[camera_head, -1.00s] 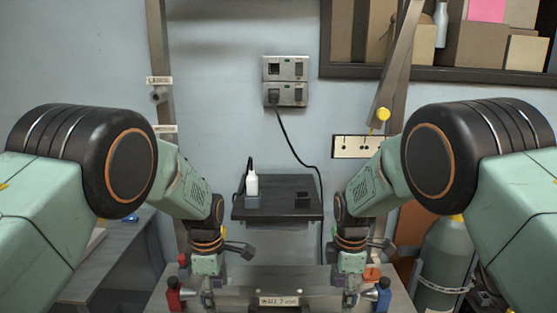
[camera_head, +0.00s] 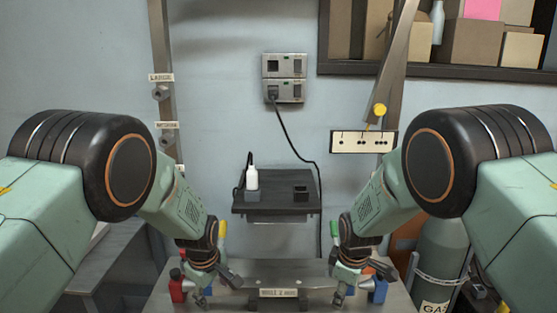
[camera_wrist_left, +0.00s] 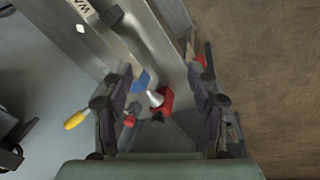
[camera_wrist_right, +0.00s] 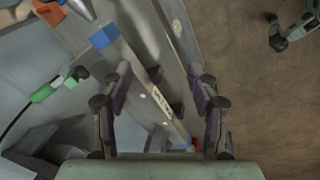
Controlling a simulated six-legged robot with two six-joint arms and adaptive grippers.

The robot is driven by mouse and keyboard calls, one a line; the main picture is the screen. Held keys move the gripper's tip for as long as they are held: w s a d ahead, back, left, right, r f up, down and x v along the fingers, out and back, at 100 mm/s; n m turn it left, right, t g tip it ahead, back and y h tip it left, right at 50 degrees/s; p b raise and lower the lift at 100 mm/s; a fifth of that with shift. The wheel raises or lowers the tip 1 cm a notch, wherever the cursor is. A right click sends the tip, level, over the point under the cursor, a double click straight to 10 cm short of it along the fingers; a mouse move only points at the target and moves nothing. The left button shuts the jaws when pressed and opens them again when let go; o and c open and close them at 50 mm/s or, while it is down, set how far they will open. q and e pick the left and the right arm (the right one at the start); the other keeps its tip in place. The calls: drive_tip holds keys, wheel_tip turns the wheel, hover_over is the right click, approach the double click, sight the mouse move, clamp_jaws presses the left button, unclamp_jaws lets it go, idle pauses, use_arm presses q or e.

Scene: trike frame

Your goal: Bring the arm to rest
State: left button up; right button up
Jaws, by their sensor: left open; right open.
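My left gripper (camera_head: 200,292) is low over the front of the metal bench (camera_head: 240,303). In the left wrist view its two fingers (camera_wrist_left: 161,95) stand apart; a red block with a metal cone (camera_wrist_left: 161,101) and a blue block (camera_wrist_left: 141,81) show between them, below. My right gripper (camera_head: 344,292) is low over the bench's right side. In the right wrist view its fingers (camera_wrist_right: 160,88) are apart with nothing held between them. Both arms are bent downward, roughly mirrored.
A red block (camera_head: 177,290) and a blue block (camera_head: 379,292) are at the bench's sides, close to the grippers. Yellow (camera_head: 222,229) and green (camera_head: 334,229) handles stand behind. A dark wall shelf (camera_head: 276,207) holds a white bottle (camera_head: 252,179). A gas cylinder (camera_head: 442,255) stands right.

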use_arm(q)
drive_tip(key=s+a+f+m, duration=0.2)
drive_tip(key=s+f+m, duration=0.25)
drive_tip(key=s, duration=0.35)
drive_tip(key=s+a+f+m, duration=0.35)
drive_tip(key=s+f, duration=0.25)
drive_tip(key=s, duration=0.2)
use_arm(e)
drive_tip(key=s+d+f+m, duration=0.3)
drive_tip(key=s+f+m, duration=0.15)
drive_tip(key=s, duration=0.35)
drive_tip(key=s+d+f+m, duration=0.2)
drive_tip(key=s+f+m, duration=0.2)
drive_tip(key=s+f, duration=0.3)
use_arm(q)
drive_tip(key=s+a+f+m+g, duration=0.1)
drive_tip(key=s+m+g, duration=0.1)
drive_tip(key=s, duration=2.5)
drive_tip(key=shift+a+m+g, duration=0.25)
drive_tip(key=shift+m+g, duration=0.15)
drive_tip(key=shift+m, duration=0.2)
use_arm(e)
drive_tip(key=s+d+m+g, duration=0.2)
drive_tip(key=s+m, duration=0.2)
drive_tip(key=s, duration=2.4)
drive_tip(key=shift+f+g, duration=0.4)
drive_tip(key=shift+s, duration=0.1)
drive_tip(key=shift+d, duration=0.1)
